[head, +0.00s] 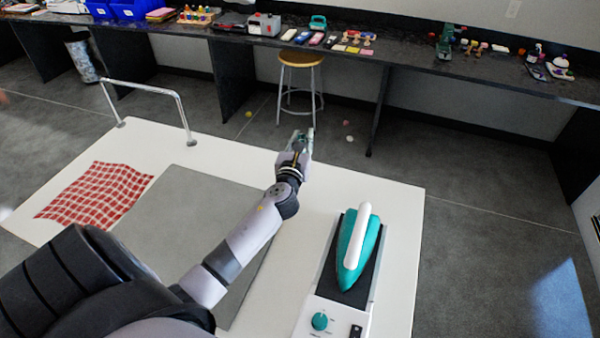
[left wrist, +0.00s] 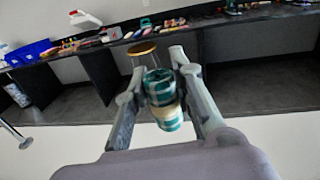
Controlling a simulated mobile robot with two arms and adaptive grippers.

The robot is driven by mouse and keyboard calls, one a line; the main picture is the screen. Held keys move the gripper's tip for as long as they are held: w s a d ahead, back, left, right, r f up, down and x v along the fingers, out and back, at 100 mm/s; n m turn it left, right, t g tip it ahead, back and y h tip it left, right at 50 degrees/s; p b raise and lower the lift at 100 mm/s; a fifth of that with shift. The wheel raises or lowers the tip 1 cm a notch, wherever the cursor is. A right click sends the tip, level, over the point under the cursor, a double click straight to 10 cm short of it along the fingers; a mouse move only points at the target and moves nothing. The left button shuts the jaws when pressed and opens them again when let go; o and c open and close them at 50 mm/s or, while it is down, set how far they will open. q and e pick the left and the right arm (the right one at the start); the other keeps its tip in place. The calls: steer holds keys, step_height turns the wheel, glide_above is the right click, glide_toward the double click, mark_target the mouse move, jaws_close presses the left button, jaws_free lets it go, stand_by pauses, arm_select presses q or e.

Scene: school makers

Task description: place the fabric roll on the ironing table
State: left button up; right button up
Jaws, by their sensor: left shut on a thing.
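The fabric roll (left wrist: 160,88), green and white checked with a pale end, is held between the fingers of my left gripper (left wrist: 158,92) in the left wrist view. In the head view my left gripper (head: 301,140) reaches out over the far edge of the white ironing table (head: 375,190); the roll is mostly hidden there by the gripper. The roll appears held above the table's far edge; its exact height I cannot tell. My right gripper is not in view.
A red checked cloth (head: 97,193) lies on the table's left, beside a grey mat (head: 180,215). A teal iron (head: 358,250) rests on its stand at the right. A metal rail (head: 150,88) rises at the far left. A stool (head: 300,60) stands beyond.

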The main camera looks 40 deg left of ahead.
arm_select(q)
steer(key=f+b, duration=0.1)
steer(key=f, duration=0.1)
steer(key=f+b, duration=0.1)
steer(key=f, duration=0.2)
steer(key=f+b, duration=0.1)
steer(key=f, duration=0.2)
steer(key=shift+w+d+b, duration=0.15)
steer(key=shift+d+b, duration=0.25)
step_height(320, 180, down, 4)
steer(key=b, duration=0.2)
steer(key=shift+f+b, duration=0.15)
steer(key=shift+b, duration=0.25)
steer(key=shift+f, duration=0.15)
steer(key=o, duration=0.7)
steer(key=shift+o, duration=0.8)
